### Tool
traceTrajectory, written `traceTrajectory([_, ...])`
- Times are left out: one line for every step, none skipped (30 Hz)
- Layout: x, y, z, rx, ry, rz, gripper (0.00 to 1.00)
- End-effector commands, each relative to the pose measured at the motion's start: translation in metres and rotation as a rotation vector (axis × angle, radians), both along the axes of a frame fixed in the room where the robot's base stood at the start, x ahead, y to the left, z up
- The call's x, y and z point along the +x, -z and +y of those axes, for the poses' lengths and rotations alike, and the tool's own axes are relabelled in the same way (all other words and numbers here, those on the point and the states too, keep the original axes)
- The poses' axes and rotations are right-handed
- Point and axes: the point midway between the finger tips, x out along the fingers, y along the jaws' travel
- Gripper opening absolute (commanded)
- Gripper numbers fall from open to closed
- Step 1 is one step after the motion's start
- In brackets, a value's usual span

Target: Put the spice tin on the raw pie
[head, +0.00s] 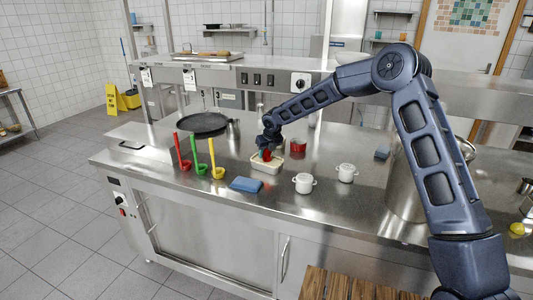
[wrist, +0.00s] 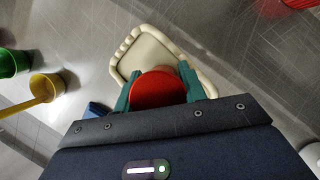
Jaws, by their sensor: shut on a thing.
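The spice tin, with a round red top (wrist: 158,90), is between the two teal fingers of my gripper (wrist: 158,88) in the wrist view. My gripper (head: 267,150) is shut on it, and in the head view a little of the red tin (head: 266,156) shows below the hand. The raw pie (head: 266,166) is a cream, roughly rectangular thing with a raised crimped edge on the steel counter. It shows in the wrist view (wrist: 150,50) behind and under the tin. The tin is over the pie; I cannot tell whether it touches it.
Red, green and yellow ladles (head: 217,172) stand left of the pie, a black pan (head: 204,122) behind them. A blue cloth (head: 245,184) lies in front. A red pot (head: 298,145), two white pots (head: 304,183) and a large steel pot (head: 404,185) stand to the right.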

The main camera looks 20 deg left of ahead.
Motion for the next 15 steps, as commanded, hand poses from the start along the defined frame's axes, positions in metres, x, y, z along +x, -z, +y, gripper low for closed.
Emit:
traceTrajectory([0.0002, -0.0007, 0.0002, 0.001, 0.000, -0.001, 0.18])
traceTrajectory([0.0001, -0.0008, 0.0001, 0.001, 0.000, -0.001, 0.18])
traceTrajectory([0.0002, -0.0008, 0.0001, 0.001, 0.000, -0.001, 0.18])
traceTrajectory([0.0001, -0.0009, 0.0001, 0.001, 0.000, -0.001, 0.18])
traceTrajectory([0.0002, -0.0008, 0.0001, 0.001, 0.000, -0.001, 0.18])
traceTrajectory([0.0001, -0.0003, 0.0001, 0.001, 0.000, -0.001, 0.18])
traceTrajectory([0.0002, 0.0003, 0.0001, 0.001, 0.000, -0.001, 0.18])
traceTrajectory([0.0002, 0.0011, 0.0002, 0.001, 0.000, -0.001, 0.18])
traceTrajectory([0.0001, 0.0020, 0.0001, 0.001, 0.001, 0.000, 0.18])
traceTrajectory([0.0002, 0.0019, 0.0002, 0.001, 0.001, 0.000, 0.45])
traceTrajectory([0.0001, 0.0018, 0.0001, 0.001, 0.001, 0.000, 0.51])
traceTrajectory([0.0001, 0.0018, 0.0001, 0.001, 0.001, 0.000, 0.59])
traceTrajectory([0.0001, 0.0018, 0.0001, 0.001, 0.001, 0.000, 0.63])
traceTrajectory([0.0002, 0.0017, 0.0002, 0.001, 0.001, 0.000, 0.63])
traceTrajectory([0.0002, 0.0017, 0.0002, 0.001, 0.000, -0.001, 0.63])
